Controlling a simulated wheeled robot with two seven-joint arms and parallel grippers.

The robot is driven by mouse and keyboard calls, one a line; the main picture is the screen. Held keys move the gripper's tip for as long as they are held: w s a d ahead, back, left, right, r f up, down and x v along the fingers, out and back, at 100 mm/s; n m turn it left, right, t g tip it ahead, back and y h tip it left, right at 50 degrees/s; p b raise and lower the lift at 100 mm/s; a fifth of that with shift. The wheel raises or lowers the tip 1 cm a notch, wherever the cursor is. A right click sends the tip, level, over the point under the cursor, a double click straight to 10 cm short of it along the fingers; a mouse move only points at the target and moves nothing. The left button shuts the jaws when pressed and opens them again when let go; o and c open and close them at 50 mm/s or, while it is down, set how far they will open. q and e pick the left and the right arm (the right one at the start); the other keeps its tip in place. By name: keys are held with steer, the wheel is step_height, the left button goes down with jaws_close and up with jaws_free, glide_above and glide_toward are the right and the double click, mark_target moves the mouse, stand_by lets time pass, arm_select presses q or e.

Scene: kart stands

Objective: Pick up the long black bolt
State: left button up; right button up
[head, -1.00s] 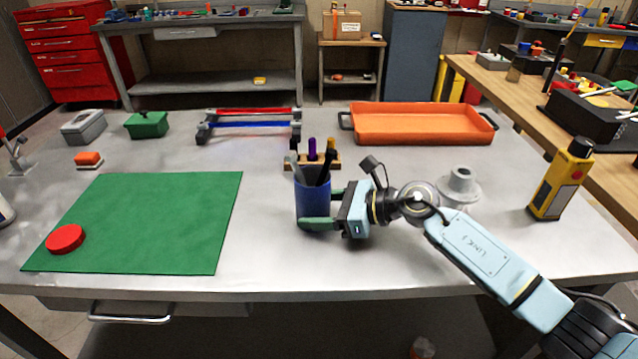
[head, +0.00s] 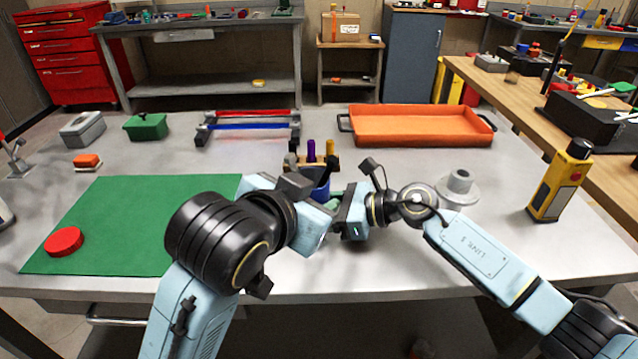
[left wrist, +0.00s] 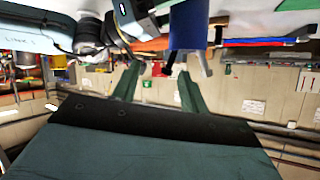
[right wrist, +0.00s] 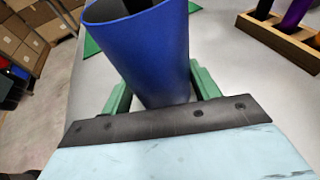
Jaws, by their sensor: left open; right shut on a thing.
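A blue cup (head: 320,188) stands in my right gripper's hold and is mostly hidden by my left arm in the head view. My right gripper (head: 333,203) is shut on the cup, which also shows between its fingers in the right wrist view (right wrist: 150,50). In the upside-down left wrist view, a dark rod, seemingly the long black bolt (left wrist: 170,63), sticks out of the cup (left wrist: 188,28), with a greyish rod (left wrist: 204,63) beside it. My left gripper (left wrist: 158,75) is open, its fingertips close to the dark rod; whether they touch it I cannot tell.
Behind the cup is a wooden holder (head: 332,162) with purple and yellow pegs. An orange tray (head: 420,140) lies at the back right, and a yellow device (head: 558,185) stands right. A green mat (head: 110,215) with a red disc (head: 64,242) is left.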

mark_target(328, 159)
arm_select(q)
steer(key=shift+t, duration=0.5)
steer(key=w, duration=0.4)
steer(key=w+r, duration=0.1)
steer(key=w, duration=0.1)
steer(key=shift+w+d+r, duration=0.1)
steer(key=shift+w+d, duration=0.1)
steer(key=shift+d, duration=0.2)
steer(key=shift+x, duration=3)
steer(key=shift+a, duration=0.1)
steer(key=shift+c, duration=0.4)
jaws_close()
